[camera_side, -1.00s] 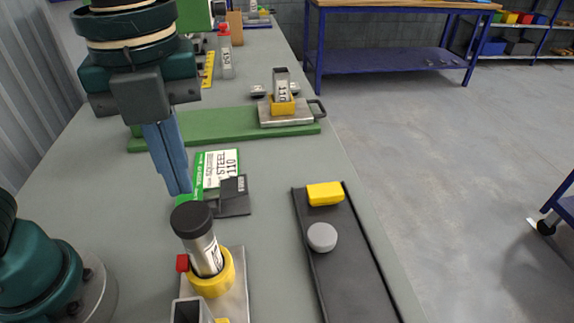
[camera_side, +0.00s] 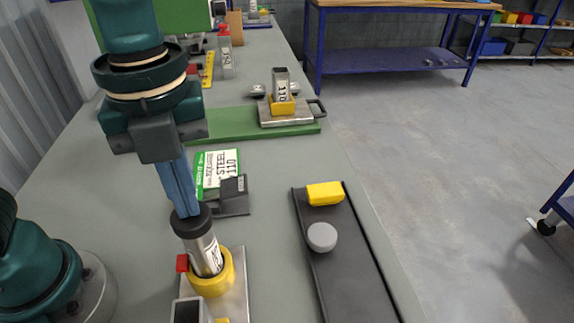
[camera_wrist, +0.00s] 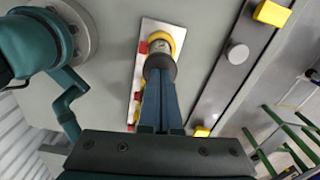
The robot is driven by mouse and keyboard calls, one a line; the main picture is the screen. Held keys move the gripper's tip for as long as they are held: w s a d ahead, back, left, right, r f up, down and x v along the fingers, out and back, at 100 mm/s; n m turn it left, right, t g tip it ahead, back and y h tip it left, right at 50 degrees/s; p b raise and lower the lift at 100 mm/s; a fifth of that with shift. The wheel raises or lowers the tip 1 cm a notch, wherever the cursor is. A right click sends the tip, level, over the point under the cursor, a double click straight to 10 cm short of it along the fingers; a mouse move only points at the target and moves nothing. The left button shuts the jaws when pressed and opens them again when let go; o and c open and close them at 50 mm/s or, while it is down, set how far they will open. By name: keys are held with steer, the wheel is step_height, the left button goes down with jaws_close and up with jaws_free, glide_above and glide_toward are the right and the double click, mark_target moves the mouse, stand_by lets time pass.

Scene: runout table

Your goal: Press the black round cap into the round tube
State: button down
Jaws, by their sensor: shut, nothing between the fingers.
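The black round cap (camera_side: 191,220) sits on the top end of the silver round tube (camera_side: 207,256). The tube stands slightly tilted in the picture in a yellow ring holder (camera_side: 228,276) on a metal plate. My gripper (camera_side: 186,211) is shut and empty, with its blue fingertips at the top of the cap, seemingly touching it. In the wrist view the cap (camera_wrist: 160,67) shows just beyond the fingertips, with the yellow ring (camera_wrist: 178,36) behind it. The fingers hide part of the cap's top, and I cannot tell how deep the cap sits.
A square tube (camera_side: 187,311) stands in front of the round one. A dark tray (camera_side: 345,263) at right holds a yellow block (camera_side: 325,194) and a grey round cap (camera_side: 321,237). A green-white label card (camera_side: 217,172) and a dark block (camera_side: 233,197) lie behind. Table between is clear.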

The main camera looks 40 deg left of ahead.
stand_by(0.5)
steer(key=shift+r, duration=3.45)
steer(key=a+f+n+t, duration=0.2)
steer(key=a+n, duration=0.3)
steer(key=n, duration=0.7)
steer(key=s+a+f+n+t, duration=0.1)
steer(key=a+f+n+t, duration=0.2)
steer(key=n, duration=1)
step_height(320, 180, down, 2)
steer(key=shift+a+f+t, duration=0.2)
steer(key=shift+a+t, duration=0.1)
steer(key=shift+a, duration=0.8)
